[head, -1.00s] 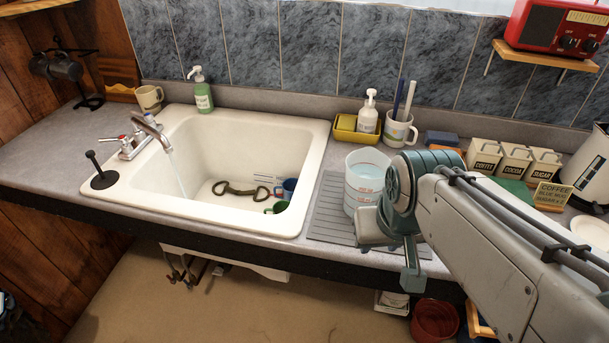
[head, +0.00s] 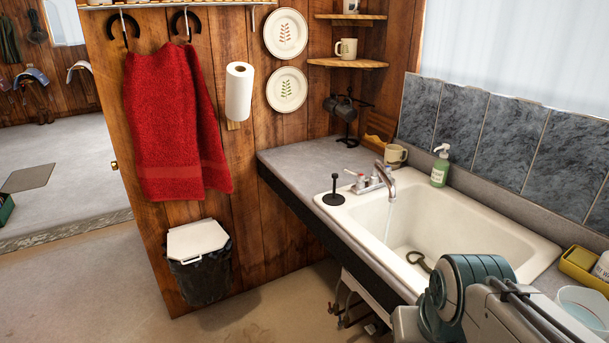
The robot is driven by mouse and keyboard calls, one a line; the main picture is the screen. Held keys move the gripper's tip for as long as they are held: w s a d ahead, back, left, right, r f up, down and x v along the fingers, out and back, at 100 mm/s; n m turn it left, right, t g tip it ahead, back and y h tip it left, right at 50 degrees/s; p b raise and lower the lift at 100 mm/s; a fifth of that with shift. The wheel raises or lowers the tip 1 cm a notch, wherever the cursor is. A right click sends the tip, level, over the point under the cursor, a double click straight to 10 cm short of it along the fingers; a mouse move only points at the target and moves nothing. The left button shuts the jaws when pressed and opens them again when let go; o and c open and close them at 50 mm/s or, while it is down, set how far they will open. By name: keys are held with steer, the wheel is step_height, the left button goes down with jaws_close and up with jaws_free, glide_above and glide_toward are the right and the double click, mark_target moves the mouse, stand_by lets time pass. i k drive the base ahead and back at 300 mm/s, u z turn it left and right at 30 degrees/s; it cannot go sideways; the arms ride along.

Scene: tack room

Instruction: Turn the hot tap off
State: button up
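The chrome tap (head: 387,178) stands at the sink's back left rim, and a thin stream of water (head: 388,218) runs from its spout. The red-marked hot handle (head: 359,180) is on the tap's left side. The other handle (head: 378,165) is partly hidden by the tap body. The white sink (head: 480,214) holds a dark metal bit, partly hidden by my arm. My arm shows at the bottom right, in front of the sink and well apart from the tap. My gripper's fingers are not visible.
A black plunger-like stopper (head: 334,190) stands on the rim left of the tap. A green soap bottle (head: 440,168) and a mug (head: 395,155) are behind it. A lidded bin (head: 200,265) stands by the wooden wall. The floor left of the counter is clear.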

mark_target(360, 176)
steer(key=u, duration=0.05)
steer(key=k, duration=0.65)
steer(key=u, duration=0.65)
steer(key=i, duration=1.15)
steer(key=u, duration=0.4)
steer(key=i, duration=1.4)
steer(key=z, duration=1.25)
steer(key=i, duration=0.75)
steer(key=z, duration=0.6)
